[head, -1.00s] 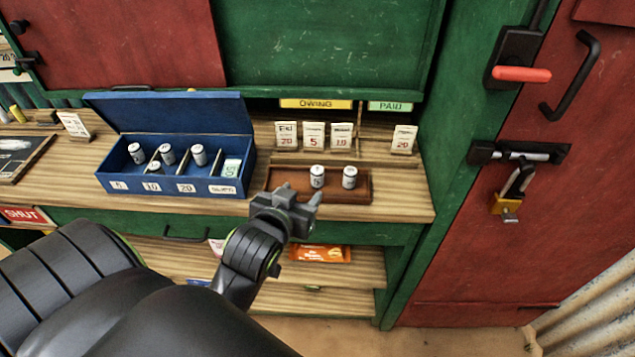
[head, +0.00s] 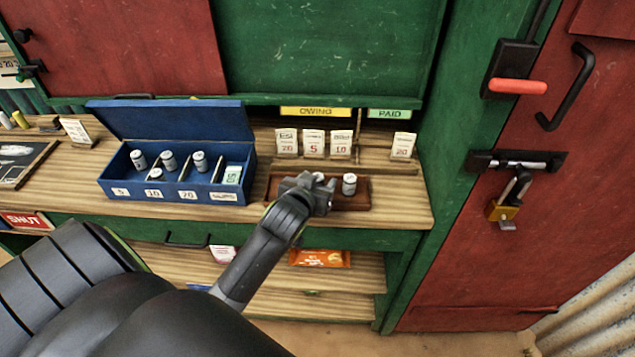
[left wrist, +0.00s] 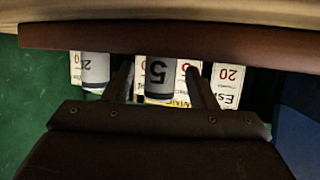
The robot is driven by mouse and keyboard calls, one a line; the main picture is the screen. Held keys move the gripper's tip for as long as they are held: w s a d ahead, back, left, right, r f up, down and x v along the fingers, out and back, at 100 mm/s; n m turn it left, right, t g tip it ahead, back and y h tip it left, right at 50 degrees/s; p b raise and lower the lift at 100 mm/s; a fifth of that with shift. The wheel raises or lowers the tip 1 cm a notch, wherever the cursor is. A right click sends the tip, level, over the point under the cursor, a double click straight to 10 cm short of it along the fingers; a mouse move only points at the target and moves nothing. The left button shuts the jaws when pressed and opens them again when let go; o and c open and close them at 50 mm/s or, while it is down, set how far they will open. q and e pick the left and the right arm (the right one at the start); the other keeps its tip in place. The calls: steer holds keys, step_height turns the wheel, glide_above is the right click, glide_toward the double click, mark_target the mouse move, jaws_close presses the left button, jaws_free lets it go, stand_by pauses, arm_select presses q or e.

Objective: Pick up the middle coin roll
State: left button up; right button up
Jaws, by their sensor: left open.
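A brown wooden tray (head: 284,189) on the counter holds two pale coin rolls standing upright. One roll, marked 5 (left wrist: 160,78), stands near the tray's middle; in the head view only its top (head: 319,176) shows behind my gripper. The other roll (head: 349,184) stands to its right and shows at the left in the upside-down left wrist view (left wrist: 96,70). My left gripper (head: 324,193) is at the tray's front. In the left wrist view its open fingers (left wrist: 160,88) are on either side of the 5 roll, with gaps showing. My right gripper is out of view.
A blue open cash box (head: 150,193) with several rolls in compartments stands left of the tray. Price cards (head: 313,143) stand behind the tray under the OWING sign (head: 316,112). A shelf with an orange packet (head: 320,258) lies below the counter.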

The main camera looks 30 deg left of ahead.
arm_select(q)
steer(key=shift+w+f, duration=0.1)
steer(key=shift+w, duration=0.15)
steer(key=shift+c, duration=0.3)
jaws_close()
